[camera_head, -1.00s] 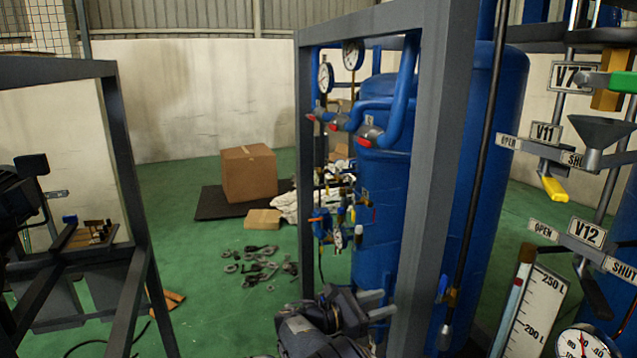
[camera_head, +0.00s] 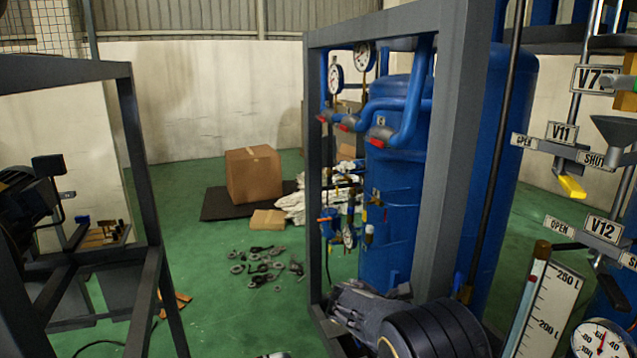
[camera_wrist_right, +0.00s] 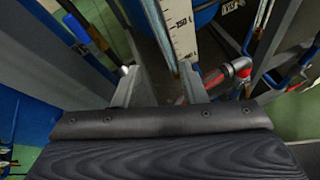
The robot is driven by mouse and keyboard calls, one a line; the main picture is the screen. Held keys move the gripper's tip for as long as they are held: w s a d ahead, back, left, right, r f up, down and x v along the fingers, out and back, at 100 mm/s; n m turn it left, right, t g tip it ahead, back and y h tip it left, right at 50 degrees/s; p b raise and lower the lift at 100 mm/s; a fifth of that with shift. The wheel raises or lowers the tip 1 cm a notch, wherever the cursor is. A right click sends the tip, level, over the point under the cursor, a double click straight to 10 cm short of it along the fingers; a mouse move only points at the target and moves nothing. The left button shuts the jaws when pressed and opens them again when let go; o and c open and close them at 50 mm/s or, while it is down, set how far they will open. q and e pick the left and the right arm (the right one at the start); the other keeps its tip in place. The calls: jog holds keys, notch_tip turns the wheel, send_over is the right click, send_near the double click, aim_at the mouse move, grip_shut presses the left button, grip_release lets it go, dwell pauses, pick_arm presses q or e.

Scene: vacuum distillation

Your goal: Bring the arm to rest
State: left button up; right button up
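My right gripper (camera_wrist_right: 158,70) shows in the right wrist view, its two grey fingers well apart with nothing held between them. Behind the gap is the white level gauge (camera_wrist_right: 168,22) with its 150 L mark, which also stands at the lower right of the head view (camera_head: 547,310). I cannot tell the distance from the fingers to the gauge. I cannot make out the right gripper in the head view. My left gripper is not in view.
Grey frame posts (camera_head: 455,150) stand before a blue tank (camera_head: 390,210). A dark ribbed body (camera_head: 430,335) fills the lower middle; I cannot tell what it is. Valve handles, including a yellow one (camera_head: 571,188), are at right. Green floor (camera_head: 220,315) is partly open, with scattered metal parts (camera_head: 265,267).

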jog(key=s+d+m+g+y, duration=0.1)
jog(key=s+d+m+y, duration=0.3)
jog(key=s, duration=0.4)
jog(key=s+d+m+g+y, duration=0.1)
jog(key=s+d+m+y, duration=0.1)
jog(key=s+m+y, duration=0.4)
jog(key=s+a+r+m+t+y, duration=0.1)
jog(key=s+a+m+t+y, duration=0.2)
jog(key=s, duration=0.6)
jog(key=s+a+r+m+t+y, duration=0.1)
jog(key=s+a+m+t+y, duration=0.2)
jog(key=s, duration=0.7)
jog(key=a+m, duration=0.2)
jog(key=a, duration=0.1)
jog(key=shift+s+a+r+m+y, duration=0.2)
jog(key=shift+r+m+y, duration=0.1)
jog(key=shift+r+y, duration=0.1)
jog(key=shift+d, duration=0.1)
